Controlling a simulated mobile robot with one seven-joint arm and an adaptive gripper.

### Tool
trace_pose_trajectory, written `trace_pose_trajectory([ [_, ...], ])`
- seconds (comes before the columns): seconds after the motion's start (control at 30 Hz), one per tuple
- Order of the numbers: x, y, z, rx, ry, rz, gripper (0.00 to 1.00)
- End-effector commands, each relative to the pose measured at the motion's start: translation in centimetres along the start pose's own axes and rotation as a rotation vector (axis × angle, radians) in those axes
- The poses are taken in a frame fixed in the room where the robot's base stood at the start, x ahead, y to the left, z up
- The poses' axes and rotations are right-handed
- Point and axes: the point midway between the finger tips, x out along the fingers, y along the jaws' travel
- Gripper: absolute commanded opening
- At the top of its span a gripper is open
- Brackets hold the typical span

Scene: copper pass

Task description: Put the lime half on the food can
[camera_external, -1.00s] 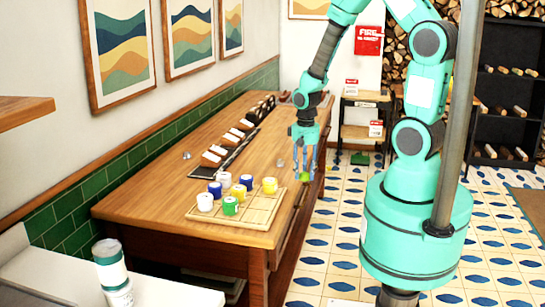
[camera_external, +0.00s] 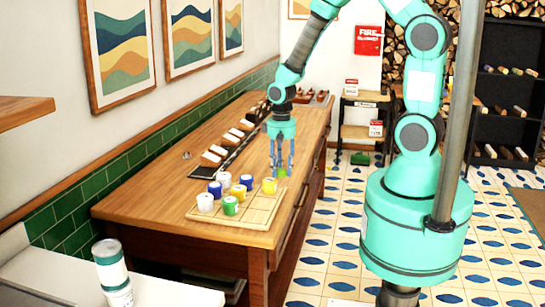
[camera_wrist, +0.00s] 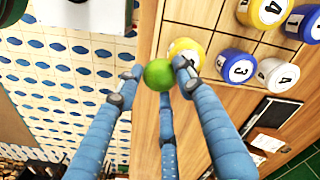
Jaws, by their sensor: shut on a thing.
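The lime half (camera_wrist: 158,75) is a small green round thing between the blue fingertips of my gripper (camera_wrist: 155,82) in the wrist view. In the external view the lime (camera_external: 283,173) shows at the tips of my gripper (camera_external: 281,168), above the counter and just behind the yellow numbered piece. My gripper is shut on it. Two can-like cylinders with white and dark green bands stand stacked on the white surface at the lower left, the upper one (camera_external: 110,262) on the lower one (camera_external: 120,293). I cannot tell for sure which is the food can.
A wooden board (camera_external: 260,213) on the counter (camera_external: 165,190) holds several numbered pieces, including a yellow one (camera_external: 269,186) and a green one (camera_external: 230,206). Dark trays with wooden blocks (camera_external: 211,159) run along the counter's back. The near left counter is bare.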

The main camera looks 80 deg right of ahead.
Motion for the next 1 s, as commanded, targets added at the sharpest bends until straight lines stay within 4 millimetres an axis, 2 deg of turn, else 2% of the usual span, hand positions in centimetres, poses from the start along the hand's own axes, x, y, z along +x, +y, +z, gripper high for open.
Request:
trace_pose_trajectory([
  [0.47, -3.7, -12.0, -0.4, -0.263, 0.001, -0.001, 0.27],
  [0.77, -6.1, -20.2, 1.2, -0.437, 0.0, 0.0, 0.27],
  [1.0, -8.1, -26.9, 3.6, -0.577, 0.001, -0.001, 0.27],
])
